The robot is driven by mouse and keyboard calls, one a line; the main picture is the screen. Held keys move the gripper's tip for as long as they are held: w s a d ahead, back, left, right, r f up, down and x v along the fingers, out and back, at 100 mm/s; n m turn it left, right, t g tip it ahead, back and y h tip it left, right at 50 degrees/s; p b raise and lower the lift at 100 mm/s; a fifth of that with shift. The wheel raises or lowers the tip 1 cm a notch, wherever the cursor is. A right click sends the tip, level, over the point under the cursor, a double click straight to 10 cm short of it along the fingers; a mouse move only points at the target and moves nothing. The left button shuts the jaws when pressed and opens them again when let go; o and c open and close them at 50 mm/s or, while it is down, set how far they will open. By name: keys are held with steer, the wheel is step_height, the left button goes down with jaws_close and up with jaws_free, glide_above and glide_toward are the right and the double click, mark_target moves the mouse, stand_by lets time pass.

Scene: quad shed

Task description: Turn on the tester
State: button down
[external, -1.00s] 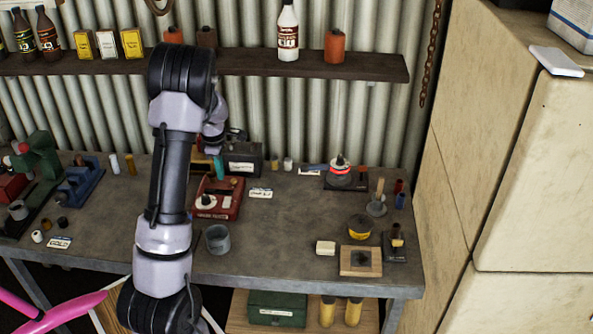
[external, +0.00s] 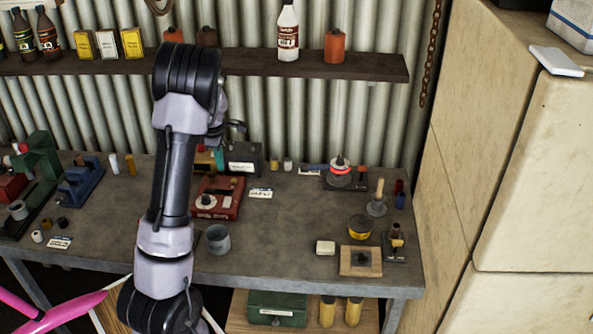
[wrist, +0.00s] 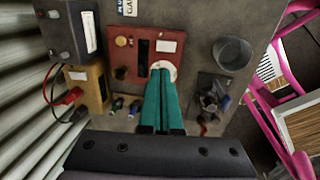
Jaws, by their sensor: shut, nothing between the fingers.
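A red box (external: 229,208) with controls on its top lies on the bench beside my arm; it seems to be the tester. In the wrist view the red box (wrist: 172,36) shows a small tan knob (wrist: 122,41), a dark slot, a white label and a round cream dial (wrist: 158,68). My gripper (wrist: 162,72) has teal fingers, shut and empty, with their tips over the cream dial and hiding part of it. I cannot tell whether they touch it. In the external view my arm mostly hides the gripper.
A yellow unit (wrist: 84,77) with red and black leads and a dark grey box (wrist: 66,38) stand beside the red box. A grey cup (external: 217,240) stands close in front. A white card (external: 261,193) lies to the right. The bench middle is clear.

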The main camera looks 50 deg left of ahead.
mark_target(225, 200)
steer(key=f, duration=0.4)
steer(key=w+a+f, duration=0.1)
steer(key=f, duration=0.9)
steer(key=shift+w+a, duration=0.15)
steer(key=shift+w, duration=0.05)
steer(key=shift+f, duration=0.15)
steer(key=shift+s+d, duration=0.5)
steer(key=shift+d, duration=0.05)
steer(key=shift+r, duration=0.3)
step_height(225, 200, up, 14)
steer(key=s+d, duration=0.1)
steer(key=shift+s+d+f, duration=0.15)
steer(key=shift+s+f, duration=0.05)
